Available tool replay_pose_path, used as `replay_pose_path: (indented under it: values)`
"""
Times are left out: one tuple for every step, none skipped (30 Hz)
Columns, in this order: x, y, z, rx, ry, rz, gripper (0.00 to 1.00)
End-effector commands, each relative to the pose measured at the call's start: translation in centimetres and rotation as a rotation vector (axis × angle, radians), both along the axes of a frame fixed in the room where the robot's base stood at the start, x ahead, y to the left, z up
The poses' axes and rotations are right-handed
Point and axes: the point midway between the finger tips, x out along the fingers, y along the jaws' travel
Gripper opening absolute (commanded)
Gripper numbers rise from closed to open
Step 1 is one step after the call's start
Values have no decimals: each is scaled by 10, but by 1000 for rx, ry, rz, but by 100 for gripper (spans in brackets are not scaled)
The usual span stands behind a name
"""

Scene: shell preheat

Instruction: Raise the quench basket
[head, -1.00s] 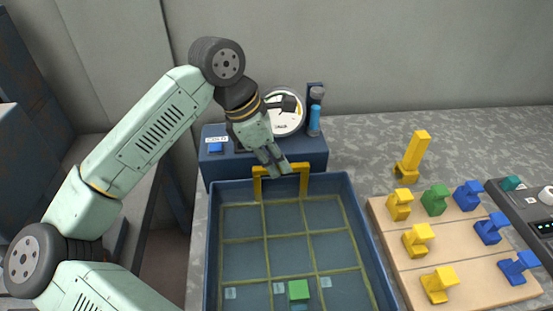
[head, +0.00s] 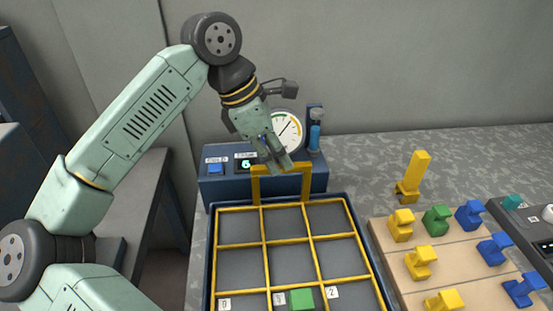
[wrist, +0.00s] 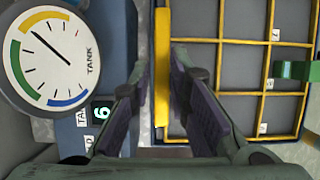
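The quench basket (head: 315,239) is a yellow grid with dark cells and an upright yellow handle (head: 300,166) at its back edge. Its grid is near the rim of the blue tank (head: 212,215). My gripper (head: 281,166) points down onto the handle's top bar. A green piece (head: 302,299) sits in the front middle cell, by labels 1 and 2.
Behind the tank, a blue console carries a dial gauge (head: 286,131), a blue button (head: 215,168) and a display reading 6 (head: 246,164). On the right stand a wooden board (head: 391,248) with yellow, green and blue pieces, and a yellow upright (head: 413,177).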

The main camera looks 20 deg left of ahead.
Motion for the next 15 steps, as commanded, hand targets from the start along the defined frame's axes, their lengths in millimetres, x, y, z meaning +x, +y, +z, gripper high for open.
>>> replay_pose_path:
  values:
    - [0,0,0,1,1,0,20]
    - [0,0,0,1,1,0,22]
    - [0,0,0,1,2,-1,25]
    - [0,0,-1,1,3,-1,27]
    - [0,0,-1,2,4,-1,29]
    - [-1,0,-1,1,5,-2,32]
    - [-1,0,-1,1,5,-2,33]
    - [-1,0,-2,1,5,-2,33]
    - [-1,0,-2,2,6,-2,33]
    - [-1,0,-2,2,6,-2,33]
    - [-1,0,-2,2,6,-2,33]
    - [-1,0,-2,2,7,-2,33]
    - [-1,0,-2,2,7,-2,33]
    - [-1,0,-2,2,7,-2,33]
    - [-1,0,-2,2,7,-2,33]
